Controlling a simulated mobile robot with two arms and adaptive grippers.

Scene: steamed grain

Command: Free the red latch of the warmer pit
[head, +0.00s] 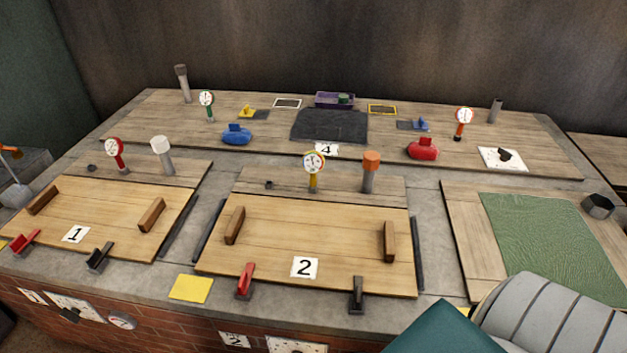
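Two wooden pit lids have red latches at their front edges. The lid marked 1 (110,212) has a red latch (24,242) at its front left corner and a black latch (98,257) to the right of it. The lid marked 2 (310,225) has a red latch (245,281) at front left and a black latch (357,296) at front right. Neither gripper shows, and none touches a visible latch.
Each lid has two wooden handles. A grey-topped post (162,155) and an orange-topped post (369,172) stand behind the lids. A yellow square (191,288) lies on the front ledge. A green mat (550,240) lies at right. Close grey and teal parts cover the lower right.

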